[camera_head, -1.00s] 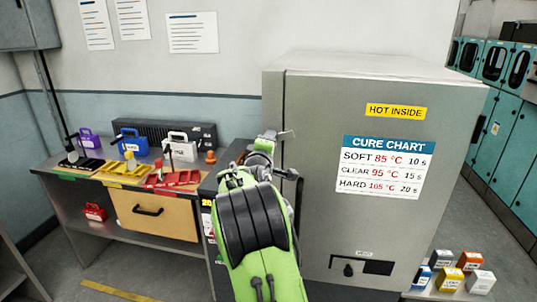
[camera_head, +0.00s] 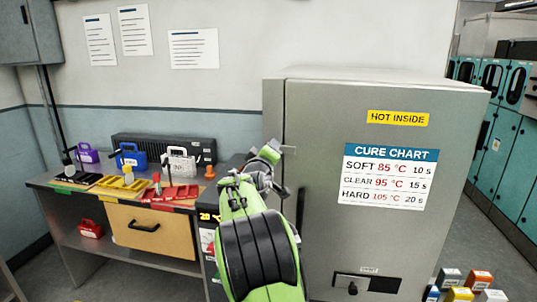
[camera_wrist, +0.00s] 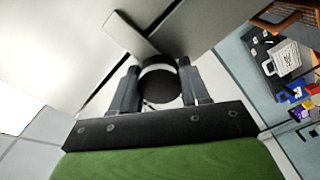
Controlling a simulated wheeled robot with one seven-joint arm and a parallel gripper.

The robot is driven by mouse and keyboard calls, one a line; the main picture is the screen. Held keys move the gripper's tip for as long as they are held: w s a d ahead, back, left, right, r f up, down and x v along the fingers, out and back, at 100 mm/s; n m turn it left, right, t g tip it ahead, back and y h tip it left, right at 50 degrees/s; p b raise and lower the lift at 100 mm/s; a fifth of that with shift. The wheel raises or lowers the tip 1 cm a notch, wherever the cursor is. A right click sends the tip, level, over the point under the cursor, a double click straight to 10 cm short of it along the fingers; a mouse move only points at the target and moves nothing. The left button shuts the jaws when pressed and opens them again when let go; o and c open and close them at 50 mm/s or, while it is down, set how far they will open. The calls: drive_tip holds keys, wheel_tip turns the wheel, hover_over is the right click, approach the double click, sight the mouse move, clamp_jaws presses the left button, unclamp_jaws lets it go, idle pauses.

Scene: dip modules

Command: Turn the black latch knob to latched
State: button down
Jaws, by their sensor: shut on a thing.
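The black latch knob (camera_wrist: 158,88), a round black piece with a pale band, sits between my gripper's two grey fingers in the wrist view. My gripper (camera_wrist: 160,92) is closed on its sides. A light grey bar (camera_wrist: 128,30) lies just beyond the knob, against the pale cabinet surface. In the head view my gripper (camera_head: 270,152) is at the left front edge of the grey oven cabinet (camera_head: 310,130). The latch knob cannot be made out there, behind my gripper and arm. Whether it is latched cannot be told.
A dark upright handle (camera_head: 300,207) is on the oven door close to my arm. A small black knob (camera_head: 352,288) is low on the door. A workbench (camera_head: 50,181) with trays and small cases stands left. Small boxes (camera_head: 462,293) lie at lower right.

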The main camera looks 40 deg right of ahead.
drive_tip(key=shift+d+f, duration=0.1)
drive_tip(key=shift+f, duration=0.2)
drive_tip(key=c, duration=0.8)
unclamp_jaws()
drive_tip(key=shift+s, duration=0.1)
drive_tip(key=shift+o, duration=1.1)
drive_tip(key=shift+r, duration=0.1)
drive_tip(key=shift+s+a, duration=0.15)
drive_tip(key=shift+a, duration=0.15)
drive_tip(key=b+v, duration=0.2)
drive_tip(key=v, duration=1.3)
drive_tip(key=shift+s, duration=0.1)
